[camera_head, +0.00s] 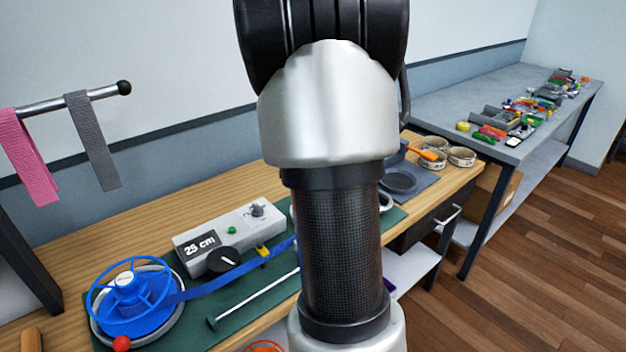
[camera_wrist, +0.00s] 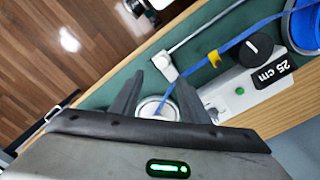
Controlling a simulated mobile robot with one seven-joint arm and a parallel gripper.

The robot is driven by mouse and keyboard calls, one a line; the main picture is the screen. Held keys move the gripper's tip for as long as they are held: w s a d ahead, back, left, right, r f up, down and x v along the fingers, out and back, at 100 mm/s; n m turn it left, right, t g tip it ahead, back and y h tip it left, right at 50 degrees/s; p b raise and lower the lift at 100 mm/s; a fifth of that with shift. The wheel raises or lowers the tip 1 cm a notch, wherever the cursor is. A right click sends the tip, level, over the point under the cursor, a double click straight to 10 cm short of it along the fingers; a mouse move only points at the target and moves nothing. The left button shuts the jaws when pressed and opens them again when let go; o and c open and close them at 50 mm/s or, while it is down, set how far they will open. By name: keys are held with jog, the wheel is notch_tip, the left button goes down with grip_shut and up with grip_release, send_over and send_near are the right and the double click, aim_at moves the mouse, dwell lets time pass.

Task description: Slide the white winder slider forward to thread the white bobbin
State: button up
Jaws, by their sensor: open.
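The white winder slider (camera_wrist: 164,66) is a small white block at the end of a pale rod in the wrist view. The white bobbin (camera_wrist: 157,108) is a round pale disc close by, partly hidden by my gripper's housing. A blue strap (camera_wrist: 232,42) runs down to the bobbin. My gripper (camera_wrist: 158,86) is open, its two dark fingers apart above the bobbin area, with the slider just beyond the fingertips. No contact with the slider shows. In the head view my arm hides the slider and most of the bobbin.
A blue spool (camera_head: 130,290) stands at the left. A grey control box (camera_head: 230,232) reads "25 cm" and carries a black knob (camera_head: 222,260). A yellow clip (camera_head: 263,251) sits by the strap. Round tins (camera_head: 461,157) and a dark dish stand at the right.

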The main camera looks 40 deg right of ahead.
notch_tip(320, 180, up, 8)
jog(key=shift+p, duration=0.4)
jog(key=shift+r, duration=0.1)
